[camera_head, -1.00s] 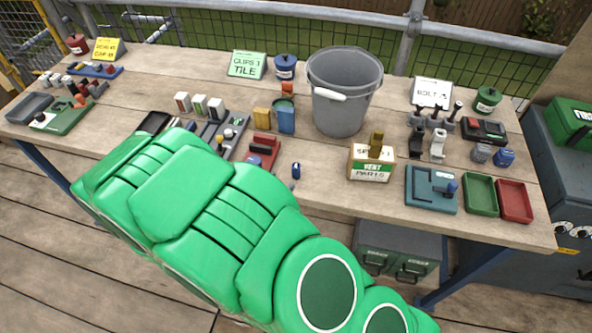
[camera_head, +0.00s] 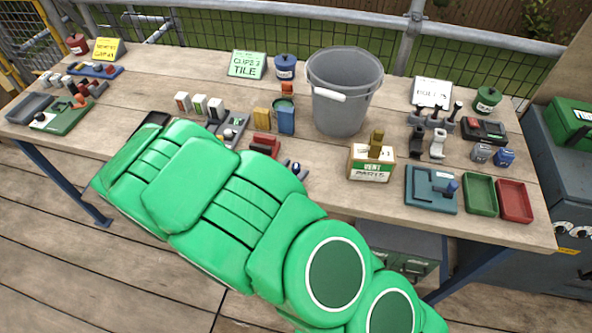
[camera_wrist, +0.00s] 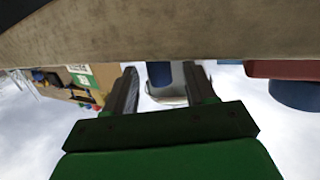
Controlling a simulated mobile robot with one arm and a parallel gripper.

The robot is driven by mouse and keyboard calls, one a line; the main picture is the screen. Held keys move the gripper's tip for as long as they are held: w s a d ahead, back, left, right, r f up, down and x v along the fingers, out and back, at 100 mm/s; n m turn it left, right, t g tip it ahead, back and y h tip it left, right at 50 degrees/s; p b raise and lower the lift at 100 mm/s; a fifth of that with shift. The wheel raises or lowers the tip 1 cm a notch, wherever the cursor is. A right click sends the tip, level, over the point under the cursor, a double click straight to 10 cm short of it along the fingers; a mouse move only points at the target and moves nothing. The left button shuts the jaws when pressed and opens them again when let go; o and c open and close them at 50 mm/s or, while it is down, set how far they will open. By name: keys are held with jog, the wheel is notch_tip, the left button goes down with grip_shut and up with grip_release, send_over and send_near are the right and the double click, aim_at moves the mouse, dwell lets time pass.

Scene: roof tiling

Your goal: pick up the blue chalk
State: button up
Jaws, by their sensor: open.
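The blue chalk is a small dark-blue upright piece near the front edge of the wooden table. In the head view, only a bit of the blue chalk (camera_head: 296,168) shows past my green arm. In the wrist view, the blue chalk (camera_wrist: 159,74) stands between the two dark fingers of my gripper (camera_wrist: 160,88). The fingers are apart, one on each side of it, with a visible gap. My arm hides most of my gripper in the head view.
A red block (camera_head: 265,145) lies left of the chalk, and a blue box (camera_head: 286,120) stands behind it. A grey bucket (camera_head: 342,95) and a parts box (camera_head: 371,162) are to the right. Bare tabletop (camera_head: 325,170) lies between the chalk and the parts box.

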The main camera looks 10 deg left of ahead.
jog(key=shift+x, duration=1)
jog(key=shift+c, duration=0.3)
jog(key=c, duration=0.9)
